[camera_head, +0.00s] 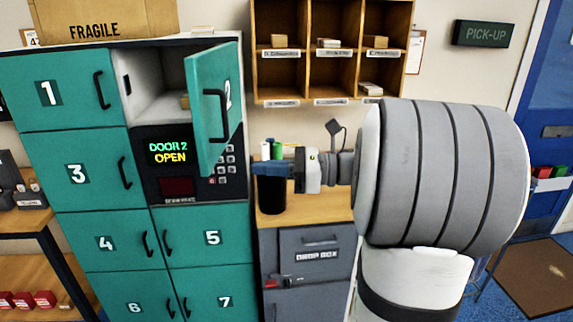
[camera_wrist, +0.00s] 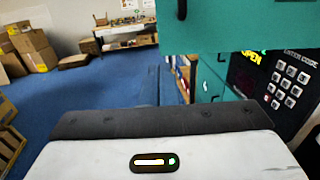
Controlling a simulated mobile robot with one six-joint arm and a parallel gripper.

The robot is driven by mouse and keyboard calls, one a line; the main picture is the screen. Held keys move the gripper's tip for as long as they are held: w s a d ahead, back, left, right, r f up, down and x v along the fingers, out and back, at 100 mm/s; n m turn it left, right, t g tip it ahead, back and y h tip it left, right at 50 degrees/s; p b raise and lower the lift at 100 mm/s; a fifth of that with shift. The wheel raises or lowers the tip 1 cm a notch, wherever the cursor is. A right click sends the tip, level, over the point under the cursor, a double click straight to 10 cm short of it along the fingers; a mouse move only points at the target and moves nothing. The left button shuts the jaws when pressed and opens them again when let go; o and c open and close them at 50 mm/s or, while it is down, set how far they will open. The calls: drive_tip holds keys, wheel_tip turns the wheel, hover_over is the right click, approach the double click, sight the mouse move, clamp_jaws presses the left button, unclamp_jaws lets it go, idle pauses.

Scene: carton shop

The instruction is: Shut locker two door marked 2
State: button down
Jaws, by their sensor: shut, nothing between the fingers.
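The teal locker door marked 2 (camera_head: 213,108) stands open, swung out toward me from the top right locker, with its dark handle (camera_head: 214,117) on the outer face. The open compartment (camera_head: 160,85) behind it is white inside, with a small brown item partly hidden by the door. The display (camera_head: 168,152) reads "DOOR 2 OPEN". My gripper (camera_head: 256,168) is shut and empty, to the right of the door and a little below its lower edge, apart from it. In the wrist view a teal panel (camera_wrist: 250,25), likely door 2, hangs above the gripper.
Lockers 1 (camera_head: 50,93), 3 (camera_head: 78,173), 4, 5, 6 and 7 are shut. A keypad (camera_head: 224,165) sits below the open locker. A black cup (camera_head: 271,198) stands behind my gripper on the wooden counter. A FRAGILE carton (camera_head: 100,20) sits on top.

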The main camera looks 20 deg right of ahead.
sight(208, 167)
drive_tip(key=p+x, duration=0.1)
drive_tip(key=x, duration=0.7)
drive_tip(key=shift+w+a+p, duration=0.2)
drive_tip(key=shift+w+p, duration=0.05)
drive_tip(key=shift+p, duration=0.05)
